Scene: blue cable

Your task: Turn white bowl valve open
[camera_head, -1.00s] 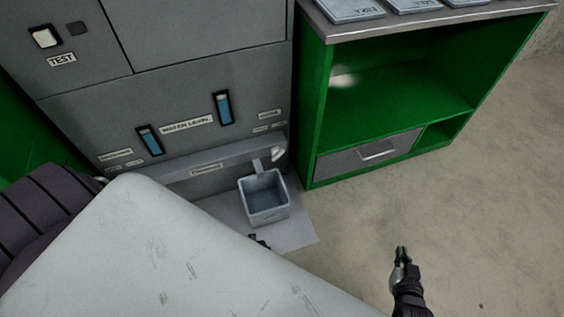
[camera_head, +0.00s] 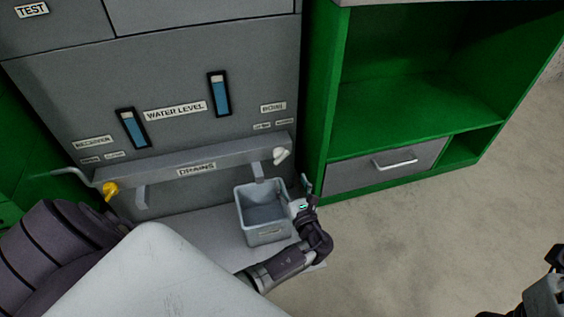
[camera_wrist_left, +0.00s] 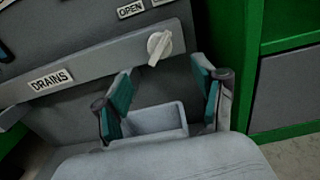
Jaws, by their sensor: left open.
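The white valve knob (camera_head: 281,155) sits at the right end of the grey drains ledge, above a small spout. In the left wrist view the white knob (camera_wrist_left: 159,46) is just beyond and above the space between the fingers. My left gripper (camera_head: 302,192) is below and slightly right of the knob, beside the grey bin's right rim. In the left wrist view its teal-padded fingers (camera_wrist_left: 161,78) are spread apart and empty, not touching the knob. My right gripper (camera_head: 556,262) is partly cut off at the lower right edge; its jaws are unclear.
A grey square bin (camera_head: 264,228) stands under the spout. A yellow valve (camera_head: 110,191) is at the ledge's left end. A green cabinet (camera_head: 317,120) with a grey drawer stands close on the right. Open floor (camera_head: 400,250) lies in front of it.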

